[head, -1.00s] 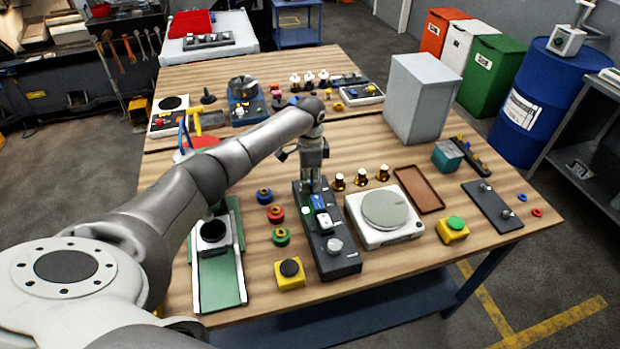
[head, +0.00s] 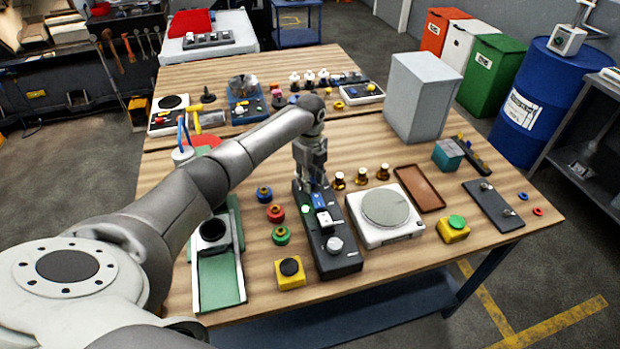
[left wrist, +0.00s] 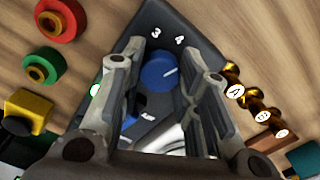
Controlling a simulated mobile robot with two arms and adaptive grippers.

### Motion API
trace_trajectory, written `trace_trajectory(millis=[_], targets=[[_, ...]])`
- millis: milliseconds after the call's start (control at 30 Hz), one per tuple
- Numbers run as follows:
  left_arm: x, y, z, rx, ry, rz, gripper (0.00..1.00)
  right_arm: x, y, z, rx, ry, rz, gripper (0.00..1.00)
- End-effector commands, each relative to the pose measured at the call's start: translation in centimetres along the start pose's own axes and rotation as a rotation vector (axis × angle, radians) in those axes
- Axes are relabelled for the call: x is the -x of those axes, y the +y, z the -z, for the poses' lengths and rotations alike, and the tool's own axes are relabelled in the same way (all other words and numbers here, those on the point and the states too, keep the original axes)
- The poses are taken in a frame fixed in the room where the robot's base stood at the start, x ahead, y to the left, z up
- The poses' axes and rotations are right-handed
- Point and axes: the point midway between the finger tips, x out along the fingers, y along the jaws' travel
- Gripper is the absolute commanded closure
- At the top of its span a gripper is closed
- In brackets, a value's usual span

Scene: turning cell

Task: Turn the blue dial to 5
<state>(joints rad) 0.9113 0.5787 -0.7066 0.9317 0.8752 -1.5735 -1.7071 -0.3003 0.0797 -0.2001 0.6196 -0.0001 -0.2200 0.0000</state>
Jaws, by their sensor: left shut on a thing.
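The blue dial (left wrist: 158,72) sits at one end of a dark control panel (head: 337,264). In the left wrist view its white pointer line slants up and right, and the white numerals 3 and 4 show beyond it. No 5 can be made out. My left gripper (left wrist: 168,75) is shut on the dial, with a finger on either side. In the head view my left gripper (head: 314,186) reaches down onto the panel's far end and hides the dial. My right gripper is not in view.
Brass lettered knobs (head: 361,175) stand close right of the gripper. Red, green and blue ring-shaped parts (head: 275,213) lie on the left. A white round-plated scale (head: 387,208) stands beside the panel. A tall grey box (head: 420,98) stands further back.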

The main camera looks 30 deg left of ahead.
Motion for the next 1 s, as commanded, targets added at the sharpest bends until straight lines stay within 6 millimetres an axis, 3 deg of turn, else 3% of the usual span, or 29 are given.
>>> trace_trajectory(millis=[500, 1000], targets=[[0.17, -0.15, -0.06, -0.372, -0.001, 0.006, 0.94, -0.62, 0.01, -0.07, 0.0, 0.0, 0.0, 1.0], [0.24, -0.15, -0.07, -0.461, -0.001, 0.006, 0.94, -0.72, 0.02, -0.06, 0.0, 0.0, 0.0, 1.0]])
